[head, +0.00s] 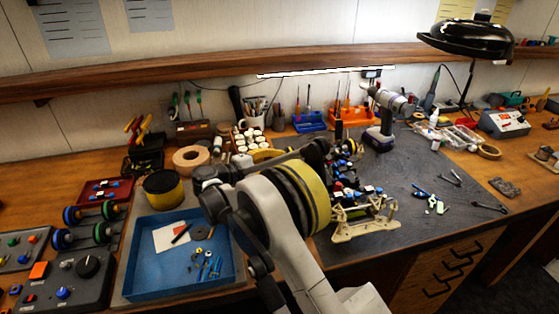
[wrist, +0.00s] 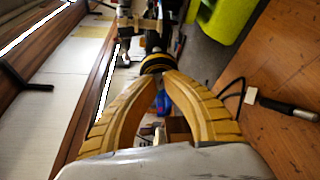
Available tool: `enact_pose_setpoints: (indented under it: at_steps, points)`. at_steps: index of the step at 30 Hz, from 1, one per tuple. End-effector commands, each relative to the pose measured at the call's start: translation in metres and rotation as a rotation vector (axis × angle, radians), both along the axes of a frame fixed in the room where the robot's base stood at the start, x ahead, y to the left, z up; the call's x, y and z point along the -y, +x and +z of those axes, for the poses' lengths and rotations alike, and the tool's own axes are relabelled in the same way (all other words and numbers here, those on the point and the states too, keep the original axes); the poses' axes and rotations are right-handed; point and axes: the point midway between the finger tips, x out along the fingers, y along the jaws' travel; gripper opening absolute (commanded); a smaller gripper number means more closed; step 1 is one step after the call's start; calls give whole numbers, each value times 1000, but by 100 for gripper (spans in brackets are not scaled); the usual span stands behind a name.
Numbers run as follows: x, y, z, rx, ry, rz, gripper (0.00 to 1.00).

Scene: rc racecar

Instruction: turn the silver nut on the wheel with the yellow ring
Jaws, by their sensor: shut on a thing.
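In the wrist view, the two tan fingers of my gripper (wrist: 159,78) come together at a dark wheel with a yellow ring (wrist: 155,60). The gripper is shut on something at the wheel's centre. The silver nut is hidden by the fingertips, so I cannot see it clearly. In the head view, the racecar (head: 352,193) with red, blue and black parts sits on a cream stand (head: 365,229) on the grey mat. My arm covers part of the car and hides the gripper's tips there.
A blue tray (head: 130,289) with small parts lies left of my arm. A power drill (head: 381,132) stands behind the car. Loose tools, including a wrench (head: 489,206), lie on the mat's right side. A black lamp (head: 466,42) hangs at the upper right.

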Motion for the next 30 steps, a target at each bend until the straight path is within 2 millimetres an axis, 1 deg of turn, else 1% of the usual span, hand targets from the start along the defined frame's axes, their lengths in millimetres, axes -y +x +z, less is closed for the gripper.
enact_pose_setpoints:
  at_steps: [11,12,14,15,25,28,30]
  points:
    - [1,1,0,4,2,1,0]
    - [0,1,0,4,2,1,18]
    - [0,1,0,4,2,1,36]
    - [0,1,0,3,1,0,43]
    - [-2,-1,0,3,1,1,43]
    - [-12,-8,2,3,1,3,43]
    - [-22,-15,3,3,1,3,43]
